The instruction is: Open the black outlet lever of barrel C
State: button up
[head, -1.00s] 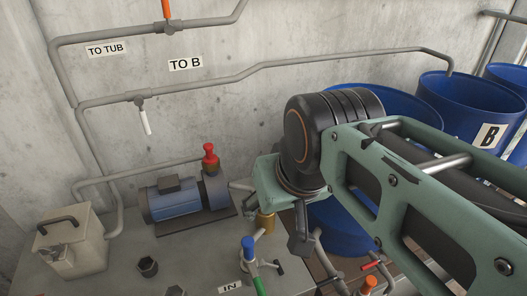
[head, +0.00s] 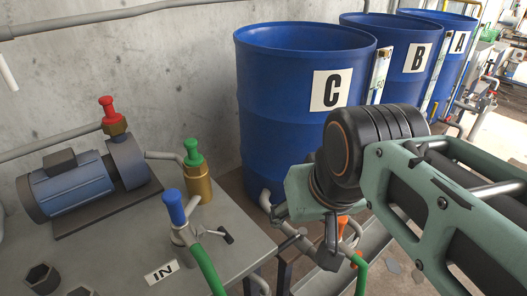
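Barrel C (head: 270,120) is a tall blue open-topped drum with a white label reading C, in the middle of the head view. A grey outlet pipe (head: 265,199) shows at its lower front. I cannot make out its black outlet lever; my arm and gripper cover the area right of the pipe. My gripper (head: 305,240) hangs in front of the barrel's lower right, pointing down. Its dark finger shows, but I cannot tell whether the fingers are apart, or whether they touch anything.
Barrel B (head: 408,50) and barrel A (head: 458,50) stand behind to the right. A grey bench (head: 120,250) at left carries a blue pump (head: 70,190), a green-topped brass fitting (head: 196,175) and a blue-topped valve (head: 177,207) with hose. Orange handles (head: 343,226) show beside my gripper.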

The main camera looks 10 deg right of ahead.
aim_at(284, 246)
jog(key=k+l+u, duration=0.45)
jog(key=k+l, duration=0.15)
jog(key=k, duration=0.15)
jog(key=i+j+z, duration=0.2)
jog(key=i+u, duration=0.1)
